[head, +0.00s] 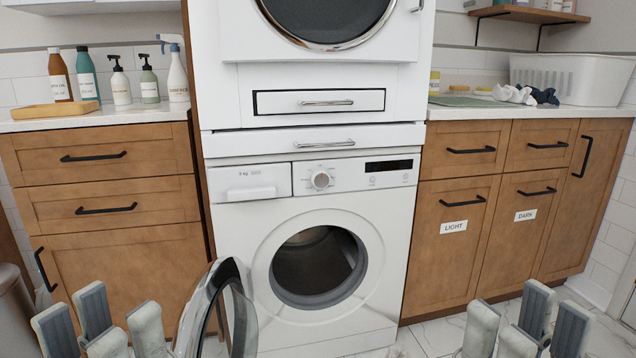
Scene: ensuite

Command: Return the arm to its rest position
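My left gripper (100,328) is at the bottom left of the head view, with its grey fingers pointing up and spread apart. It is open and empty, left of the washing machine's open round door (216,312). My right gripper (526,328) is at the bottom right, also open and empty, in front of the right cabinets. Most of both arms is out of view below the frame. The white washing machine (330,215) stands in the middle, with its drum opening (318,262) uncovered and dark inside.
A dryer (320,70) is stacked above the washer. Wooden cabinets (110,230) with bottles on top stand left. Right cabinets (455,235) carry LIGHT and DARK labels; a white basket (570,78) and crumpled cloths (525,95) lie on their counter. Some floor (425,342) is clear between my grippers.

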